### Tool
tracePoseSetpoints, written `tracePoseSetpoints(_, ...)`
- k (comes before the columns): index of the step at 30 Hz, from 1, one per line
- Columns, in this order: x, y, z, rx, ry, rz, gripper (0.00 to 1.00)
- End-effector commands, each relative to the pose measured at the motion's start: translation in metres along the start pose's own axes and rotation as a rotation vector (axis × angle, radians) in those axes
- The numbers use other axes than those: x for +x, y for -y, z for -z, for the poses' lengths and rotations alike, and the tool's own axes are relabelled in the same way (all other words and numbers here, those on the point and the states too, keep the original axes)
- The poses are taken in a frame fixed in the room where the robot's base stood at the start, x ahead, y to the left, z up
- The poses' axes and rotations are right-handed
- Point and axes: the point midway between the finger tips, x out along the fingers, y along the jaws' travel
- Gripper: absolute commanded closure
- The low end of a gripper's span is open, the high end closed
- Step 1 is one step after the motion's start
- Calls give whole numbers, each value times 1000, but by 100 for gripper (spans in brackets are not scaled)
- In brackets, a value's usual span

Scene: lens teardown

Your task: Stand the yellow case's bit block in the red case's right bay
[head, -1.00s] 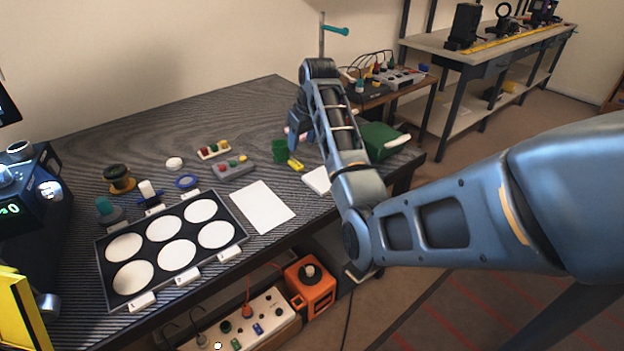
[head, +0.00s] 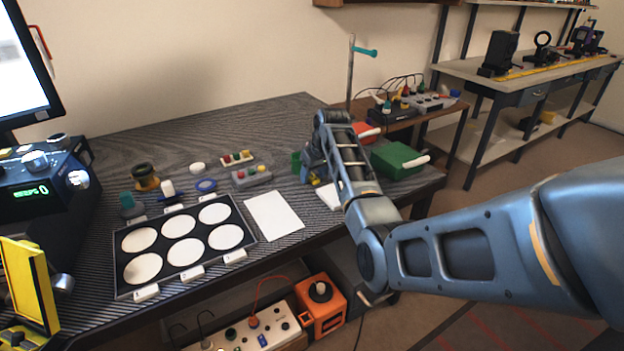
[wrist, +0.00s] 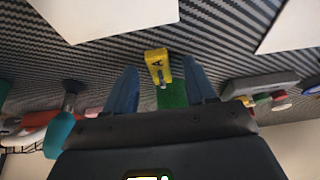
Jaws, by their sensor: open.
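A small yellow block (wrist: 158,62) marked A, with a dark-grey metallic piece on it, lies between my open gripper's (wrist: 160,84) fingertips in the wrist view; I cannot tell whether they touch it. A green piece (wrist: 172,95) lies right beyond it. In the head view my gripper (head: 311,176) is low over the table, largely hiding the yellow piece. A red case (head: 365,131) shows behind my arm; its bays are not visible. A yellow case-like object (head: 30,285) with an upright panel stands at the lower left; its contents are mostly out of frame.
A green case (head: 398,160) with a white handle is right of my arm. A grey button box (head: 251,176) and a white sheet (head: 273,216) lie to the left. A black tray (head: 180,285) with white discs fills the table's front left. A stand with a teal knob (head: 366,52) rises behind.

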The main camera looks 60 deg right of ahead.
Motion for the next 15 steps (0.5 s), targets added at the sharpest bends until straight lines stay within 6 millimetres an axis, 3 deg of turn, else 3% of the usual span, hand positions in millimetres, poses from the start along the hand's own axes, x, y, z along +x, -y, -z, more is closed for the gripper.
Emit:
tracePoseSetpoints(7, 2, 0, 0, 0, 0, 0, 45)
tracePoseSetpoints(15, 2, 0, 0, 0, 0, 0, 70)
